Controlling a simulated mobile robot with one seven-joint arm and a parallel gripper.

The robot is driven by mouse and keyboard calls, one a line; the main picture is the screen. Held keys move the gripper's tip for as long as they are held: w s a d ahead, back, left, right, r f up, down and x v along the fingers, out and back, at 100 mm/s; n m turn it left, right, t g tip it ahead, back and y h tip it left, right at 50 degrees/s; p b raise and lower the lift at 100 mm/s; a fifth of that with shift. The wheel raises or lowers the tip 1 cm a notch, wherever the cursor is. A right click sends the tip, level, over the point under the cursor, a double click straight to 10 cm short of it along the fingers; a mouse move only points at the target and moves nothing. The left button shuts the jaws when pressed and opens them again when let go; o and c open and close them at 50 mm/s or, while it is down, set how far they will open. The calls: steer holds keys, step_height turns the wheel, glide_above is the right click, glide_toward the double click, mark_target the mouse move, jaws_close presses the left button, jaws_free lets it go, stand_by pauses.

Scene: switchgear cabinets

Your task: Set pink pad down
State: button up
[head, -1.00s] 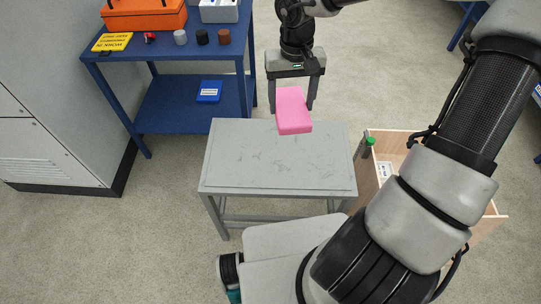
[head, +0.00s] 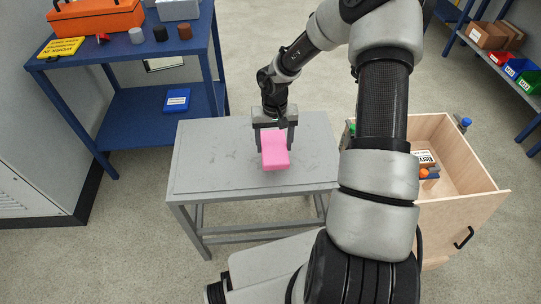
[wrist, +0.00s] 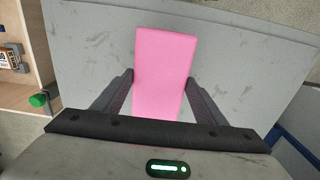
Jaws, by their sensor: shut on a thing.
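The pink pad (head: 275,152) is a flat block over the middle of the grey table (head: 215,165). My gripper (head: 275,148) is shut on the pink pad, with one finger on each long side. In the wrist view the pink pad (wrist: 165,75) lies between the two dark fingers and extends out past them. The grey table top (wrist: 90,50) shows behind it. The pad is at or just above the table top; I cannot tell whether it touches.
A blue bench (head: 125,110) with an orange toolbox (head: 97,18) is at the upper left. The table top around the pad is clear.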

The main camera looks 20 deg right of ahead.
mark_target(274, 147)
steer(key=shift+f+b, duration=0.75)
steer(key=shift+f, duration=1.5)
steer(key=shift+f, duration=0.1)
steer(key=o, duration=1)
steer(key=shift+o, duration=0.2)
step_height(274, 147, up, 12)
steer(key=p, duration=0.4)
